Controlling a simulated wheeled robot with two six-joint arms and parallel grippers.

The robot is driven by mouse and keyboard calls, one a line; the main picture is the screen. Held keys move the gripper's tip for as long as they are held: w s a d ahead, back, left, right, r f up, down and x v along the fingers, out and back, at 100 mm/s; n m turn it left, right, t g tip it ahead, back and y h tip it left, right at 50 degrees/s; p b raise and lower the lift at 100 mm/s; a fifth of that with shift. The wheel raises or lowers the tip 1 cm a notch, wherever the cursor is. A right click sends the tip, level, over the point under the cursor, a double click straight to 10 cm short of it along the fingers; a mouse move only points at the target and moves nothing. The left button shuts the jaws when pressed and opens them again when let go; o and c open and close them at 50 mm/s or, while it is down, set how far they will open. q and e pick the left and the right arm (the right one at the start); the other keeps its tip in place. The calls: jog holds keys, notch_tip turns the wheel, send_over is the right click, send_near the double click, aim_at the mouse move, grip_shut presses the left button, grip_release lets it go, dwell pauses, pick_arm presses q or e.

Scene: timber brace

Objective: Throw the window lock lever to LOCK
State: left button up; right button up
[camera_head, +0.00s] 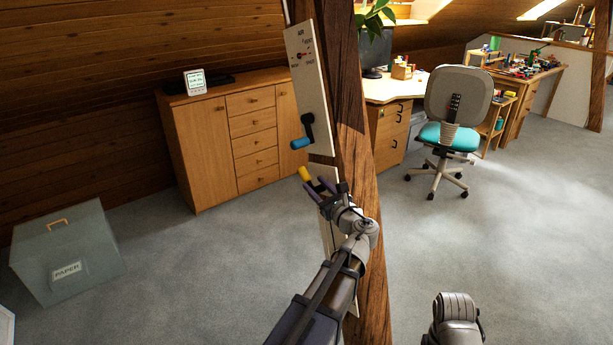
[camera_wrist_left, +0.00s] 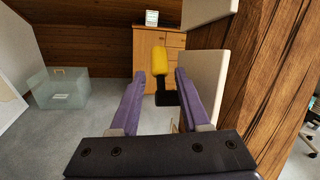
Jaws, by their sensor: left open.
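A lever with a yellow handle (camera_head: 304,174) sits on a pale plate low on the timber brace (camera_head: 352,130). My left gripper (camera_head: 316,187) is open just in front of it. In the left wrist view, the yellow handle (camera_wrist_left: 160,61) shows upright between the two purple fingers (camera_wrist_left: 160,84), with its black arm (camera_wrist_left: 167,98) below. I cannot tell how far beyond the fingertips it stands. I cannot tell which lever is the window lock.
A wooden cabinet (camera_head: 215,135) stands behind the brace on the left, and a grey PAPER box (camera_head: 65,255) on the floor. An office chair (camera_head: 455,100) and desks are at the right. The carpet between is clear.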

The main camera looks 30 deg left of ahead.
aim_at(308, 178)
pick_arm(q)
jog(key=x, duration=0.7)
jog(key=shift+w+a, duration=0.15)
jog(key=shift+a, duration=0.15)
grip_shut()
dwell(1.2)
